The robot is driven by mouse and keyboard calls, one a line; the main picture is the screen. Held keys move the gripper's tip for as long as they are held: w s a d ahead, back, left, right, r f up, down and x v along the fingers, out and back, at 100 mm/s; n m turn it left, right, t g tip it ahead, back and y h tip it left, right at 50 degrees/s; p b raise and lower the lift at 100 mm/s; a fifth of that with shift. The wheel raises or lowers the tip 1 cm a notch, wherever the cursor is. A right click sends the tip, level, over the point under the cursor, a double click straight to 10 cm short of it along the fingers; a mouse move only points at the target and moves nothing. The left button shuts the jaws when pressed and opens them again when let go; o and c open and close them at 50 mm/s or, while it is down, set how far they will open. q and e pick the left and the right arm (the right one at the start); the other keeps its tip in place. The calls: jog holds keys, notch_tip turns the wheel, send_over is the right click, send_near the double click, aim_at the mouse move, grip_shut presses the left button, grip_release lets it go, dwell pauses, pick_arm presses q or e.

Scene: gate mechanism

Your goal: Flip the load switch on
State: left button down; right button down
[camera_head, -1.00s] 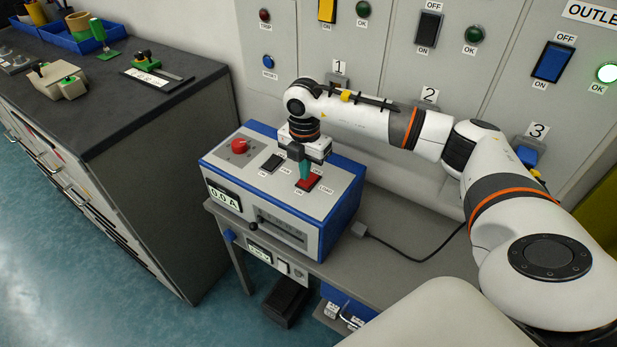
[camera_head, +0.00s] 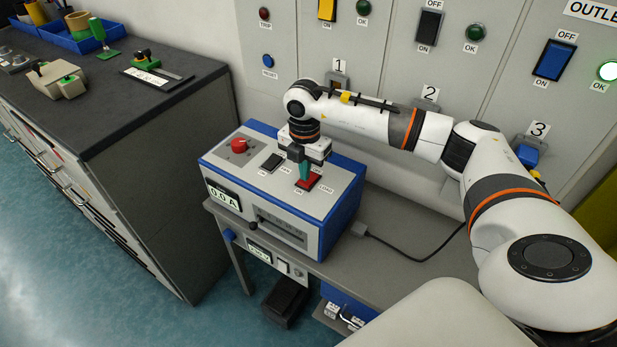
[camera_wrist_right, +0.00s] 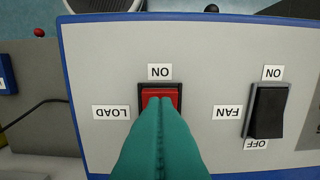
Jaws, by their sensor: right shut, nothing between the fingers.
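The load switch (camera_head: 309,180) is a red rocker in a black frame on the top panel of the grey and blue test box (camera_head: 335,197). In the right wrist view the red rocker (camera_wrist_right: 160,93) sits between the LOAD and ON labels. My right gripper (camera_head: 303,178), with green fingers, is shut and empty. Its fingertips (camera_wrist_right: 160,100) are over the lower part of the red rocker and appear to touch it; they hide that part and any label below. The display on the box front (camera_head: 223,196) reads 0.0 A. My left gripper is not in view.
A black fan switch (camera_head: 273,162) and a red knob (camera_head: 239,145) are beside the load switch on the same panel. The wall panel (camera_head: 395,70) with outlet switches stands behind. A dark workbench (camera_head: 110,90) with tools is at left.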

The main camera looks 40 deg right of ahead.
jog(key=shift+f+b, duration=0.4)
jog(key=shift+f, duration=0.2)
dwell(0.3)
jog(key=shift+r+p, duration=2.5)
jog(key=shift+r, duration=1.05)
jog(key=shift+a+f, duration=0.1)
